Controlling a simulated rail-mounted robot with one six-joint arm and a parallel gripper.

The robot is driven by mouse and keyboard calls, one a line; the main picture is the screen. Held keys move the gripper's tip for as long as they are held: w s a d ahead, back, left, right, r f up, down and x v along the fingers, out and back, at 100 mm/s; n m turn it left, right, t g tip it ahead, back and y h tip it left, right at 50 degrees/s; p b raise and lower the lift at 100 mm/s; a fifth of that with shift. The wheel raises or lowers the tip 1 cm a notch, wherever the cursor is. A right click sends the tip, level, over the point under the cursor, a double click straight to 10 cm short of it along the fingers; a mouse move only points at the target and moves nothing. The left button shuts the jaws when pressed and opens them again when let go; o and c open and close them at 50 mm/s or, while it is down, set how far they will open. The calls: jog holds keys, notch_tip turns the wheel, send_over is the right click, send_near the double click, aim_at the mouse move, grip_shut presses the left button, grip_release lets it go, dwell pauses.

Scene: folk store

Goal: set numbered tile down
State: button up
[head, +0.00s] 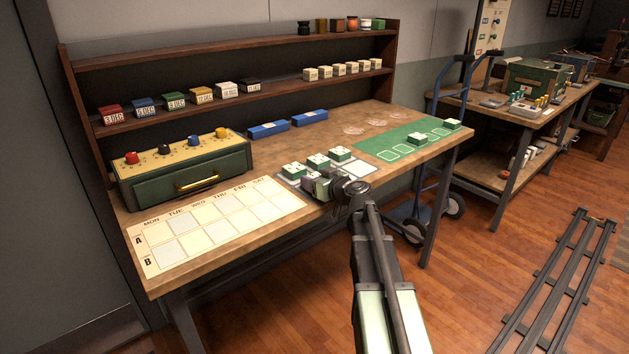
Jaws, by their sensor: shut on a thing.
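My gripper (314,187) reaches over the near part of a pale gridded mat (362,169) at the middle of the bench. It is shut on a tile, which is mostly hidden by the fingers; its number cannot be read. Whether the tile touches the mat cannot be told. Several green-and-white tiles lie in a row just beyond the gripper, among them a left tile (294,170), a middle tile (317,160) and a right tile (340,153). A green mat (380,143) with white outlined squares lies to the right, bearing two more tiles, one at its far right corner (452,124).
A weekday chart (168,227) lies front left, with a green drawer box (185,172) behind it. Two blue boxes (268,130) stand near the shelf (230,60), which holds colored date blocks and cream blocks. Bare wood shows around the mats. A blue hand truck (437,150) stands beyond the bench's right end.

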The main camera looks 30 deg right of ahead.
jog(key=shift+w+f+b, duration=0.25)
jog(key=shift+f+b, duration=0.3)
jog(key=o, duration=1)
jog(key=shift+r, duration=0.1)
jog(key=shift+r+p, duration=0.35)
jog(key=shift+p, duration=0.1)
jog(key=p+v, duration=0.1)
jog(key=v, duration=1.1)
jog(key=shift+f, duration=0.25)
